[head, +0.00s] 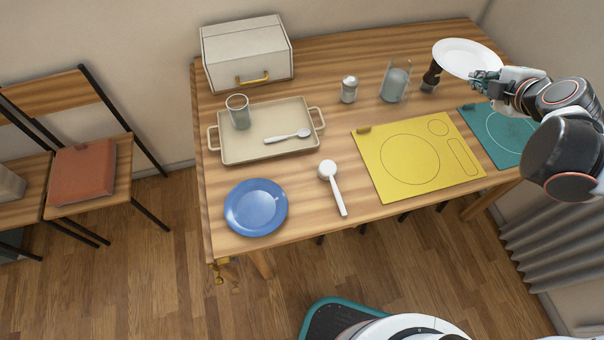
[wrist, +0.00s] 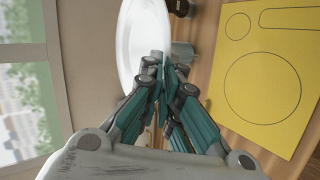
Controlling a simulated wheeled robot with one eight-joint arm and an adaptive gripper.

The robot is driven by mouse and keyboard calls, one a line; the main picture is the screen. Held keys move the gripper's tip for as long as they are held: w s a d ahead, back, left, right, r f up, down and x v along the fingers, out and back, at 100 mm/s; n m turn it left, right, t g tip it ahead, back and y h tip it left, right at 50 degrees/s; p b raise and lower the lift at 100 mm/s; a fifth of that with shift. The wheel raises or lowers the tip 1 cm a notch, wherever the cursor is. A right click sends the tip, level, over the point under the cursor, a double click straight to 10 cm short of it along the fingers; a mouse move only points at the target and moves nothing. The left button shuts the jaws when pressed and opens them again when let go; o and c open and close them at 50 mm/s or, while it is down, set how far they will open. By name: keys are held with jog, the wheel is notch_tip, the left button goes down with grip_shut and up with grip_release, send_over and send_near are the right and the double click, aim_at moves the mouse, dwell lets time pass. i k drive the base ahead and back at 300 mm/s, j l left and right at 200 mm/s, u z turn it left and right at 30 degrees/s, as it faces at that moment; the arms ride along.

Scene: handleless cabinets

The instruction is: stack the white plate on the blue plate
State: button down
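The white plate (head: 466,58) is at the back right of the table in the head view, at my gripper (head: 484,77). It looks raised above the table and partly covers a dark brown grinder. In the wrist view the white plate (wrist: 136,40) stands at the fingertips of my gripper (wrist: 165,62), which are closed together at its rim. The blue plate (head: 256,207) lies flat and empty at the table's front left corner.
A beige tray (head: 228,151) holds a glass and a spoon. A white scoop (head: 333,185) lies right of the blue plate. A yellow mat (head: 372,158), teal mat (head: 488,122), shaker (head: 349,89), glass jug (head: 395,82), grinder (head: 430,78) and box (head: 246,52) stand around.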

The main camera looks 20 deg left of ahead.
aim_at(258, 209)
jog(key=k+u, duration=0.35)
jog(key=k+j+u, duration=0.1)
jog(key=k+u, duration=0.3)
jog(key=k+j+u, duration=0.2)
jog(key=u, duration=0.15)
jog(key=k+j, duration=0.25)
jog(key=k, duration=0.15)
